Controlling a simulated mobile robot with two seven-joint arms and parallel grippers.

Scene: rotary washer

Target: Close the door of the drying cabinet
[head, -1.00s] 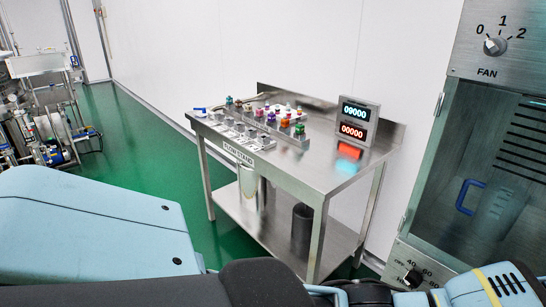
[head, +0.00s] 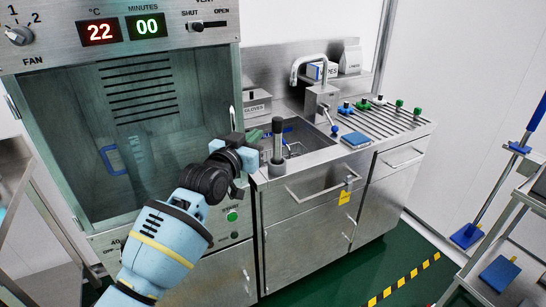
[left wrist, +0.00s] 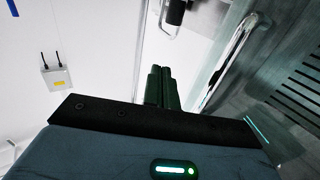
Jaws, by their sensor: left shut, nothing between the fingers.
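The drying cabinet (head: 215,62) stands at the left in the head view. Its glass door (head: 150,150) lies across the front, flush or nearly so; I cannot tell whether a small gap is left. The upright metal handle (head: 233,118) is on the door's right side and also shows in the left wrist view (left wrist: 238,50). My left gripper (head: 254,135) is shut and empty, in front of the cabinet's right edge. In the left wrist view, its dark fingers (left wrist: 161,86) are beside the handle, apart from it in the picture. My right gripper is out of view.
A steel sink counter (head: 310,185) adjoins the cabinet on the right. It holds a tap (head: 318,68), a blue sponge (head: 355,138) and a rack (head: 392,122).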

